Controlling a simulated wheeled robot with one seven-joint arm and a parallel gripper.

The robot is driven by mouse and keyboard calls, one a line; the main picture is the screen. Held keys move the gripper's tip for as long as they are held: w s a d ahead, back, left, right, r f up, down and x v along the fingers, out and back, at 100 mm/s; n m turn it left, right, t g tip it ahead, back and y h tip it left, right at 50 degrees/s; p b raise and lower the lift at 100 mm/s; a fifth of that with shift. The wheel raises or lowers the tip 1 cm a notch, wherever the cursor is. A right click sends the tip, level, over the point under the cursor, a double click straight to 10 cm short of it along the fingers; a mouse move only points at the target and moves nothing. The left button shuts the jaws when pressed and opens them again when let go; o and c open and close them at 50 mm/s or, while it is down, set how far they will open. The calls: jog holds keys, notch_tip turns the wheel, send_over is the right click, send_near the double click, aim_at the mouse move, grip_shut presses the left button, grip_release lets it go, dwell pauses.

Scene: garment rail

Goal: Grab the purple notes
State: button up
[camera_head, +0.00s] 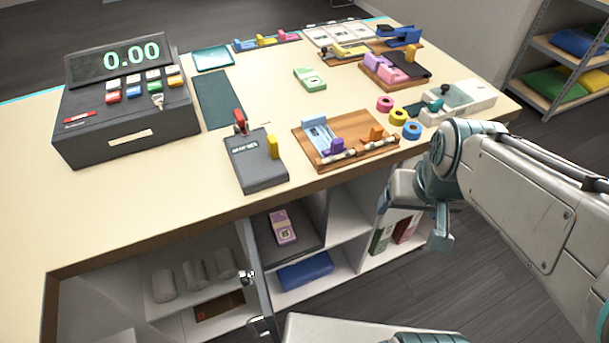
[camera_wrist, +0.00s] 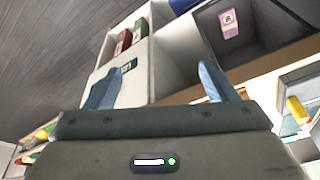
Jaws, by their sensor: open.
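The purple notes (camera_head: 283,227) are a small pinkish-purple bundle with a pale label. They lie in an upper dark-lined compartment of the open shelving under the counter. They also show in the wrist view (camera_wrist: 229,24), at the upper right inside the dark compartment. My gripper (camera_head: 418,215) is in front of the counter, to the right of the notes and well apart from them. In the wrist view its two blue fingers (camera_wrist: 167,75) stand wide apart with nothing between them. The gripper is open and empty.
A blue bundle (camera_head: 305,270) lies in the compartment below the notes. Green and red boxes (camera_head: 392,234) stand in the right compartment. An open cabinet door (camera_head: 257,290) stands left of the notes. The counter (camera_head: 340,195) overhangs the shelving, with a cash register (camera_head: 125,105) and wooden tray (camera_head: 350,150) on top.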

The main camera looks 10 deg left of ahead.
jog(key=w+a+f+n+t+y+b, duration=0.1)
jog(key=w+a+f+b, duration=0.4)
jog(key=f, duration=0.3)
jog(key=w+a+f+n+t+y+b, duration=0.1)
jog(key=w+a+f+n+b, duration=0.1)
jog(key=a+f+b, duration=0.35)
jog(key=n+t+y+b, duration=0.2)
jog(key=t+b, duration=0.1)
jog(key=b, duration=0.5)
send_near(282, 226)
jog(key=w+b, duration=0.1)
jog(key=w, duration=0.1)
jog(key=w+a+f+b, duration=0.1)
jog(key=shift+w+f+b, duration=0.1)
jog(key=shift+w+b, duration=0.05)
jog(key=shift+b, duration=0.15)
jog(key=f, duration=0.1)
jog(key=w+a+f+b, duration=0.1)
jog(key=w+f+b, duration=0.1)
jog(key=f, duration=0.1)
jog(key=shift+a+f, duration=0.15)
jog(key=shift+a, duration=0.2)
jog(key=shift+w+a+f, duration=0.1)
jog(key=shift+w+f, duration=0.05)
jog(key=shift+c, duration=0.4)
jog(key=c, duration=1)
